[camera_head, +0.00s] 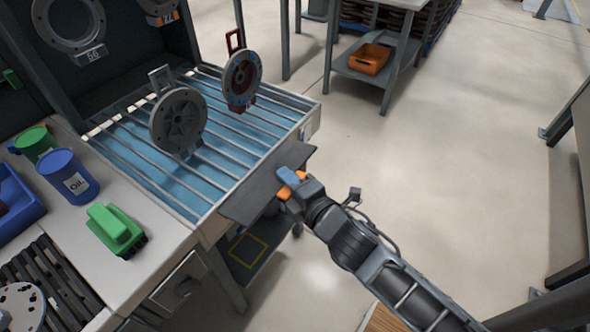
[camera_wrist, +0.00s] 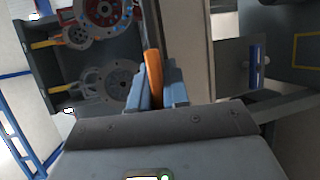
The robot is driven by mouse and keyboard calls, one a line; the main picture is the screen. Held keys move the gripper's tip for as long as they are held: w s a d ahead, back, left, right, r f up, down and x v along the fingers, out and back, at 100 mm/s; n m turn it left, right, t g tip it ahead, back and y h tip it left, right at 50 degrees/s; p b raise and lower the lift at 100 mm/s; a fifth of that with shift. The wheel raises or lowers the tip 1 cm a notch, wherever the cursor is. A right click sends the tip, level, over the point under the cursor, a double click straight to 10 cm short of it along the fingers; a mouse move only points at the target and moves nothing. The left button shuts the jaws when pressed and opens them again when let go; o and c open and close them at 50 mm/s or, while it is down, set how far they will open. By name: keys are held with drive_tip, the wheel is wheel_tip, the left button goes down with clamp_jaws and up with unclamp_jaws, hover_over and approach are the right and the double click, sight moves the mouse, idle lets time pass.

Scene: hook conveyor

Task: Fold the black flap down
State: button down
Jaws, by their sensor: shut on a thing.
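The black flap (camera_head: 252,192) is a flat dark plate along the front right edge of the blue-bottomed rack table (camera_head: 308,112). It sticks out from that edge, and I cannot tell its exact angle.
Two round metal flanges, one grey (camera_head: 178,122) and one dark red (camera_head: 241,79), stand on the rack's bars. A blue oil can (camera_head: 68,177) and a green object (camera_head: 115,230) stand on the left counter. The floor on the right is open. A side table holds an orange bin (camera_head: 369,59).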

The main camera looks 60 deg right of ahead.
drive_tip(key=shift+r+p, duration=0.25)
drive_tip(key=shift+p, duration=0.4)
drive_tip(key=g+p, duration=0.1)
drive_tip(key=p, duration=0.2)
drive_tip(key=shift+w+r, duration=0.1)
drive_tip(key=shift+r, duration=0.3)
drive_tip(key=shift+p, duration=1)
drive_tip(key=shift+n+g+p, duration=0.3)
drive_tip(key=shift+g+p, duration=0.05)
drive_tip(key=shift+g, duration=0.05)
drive_tip(key=shift+f, duration=0.15)
drive_tip(key=c, duration=1.2)
unclamp_jaws()
drive_tip(key=b+v, duration=0.1)
drive_tip(key=v, duration=0.6)
drive_tip(key=shift+s, duration=0.35)
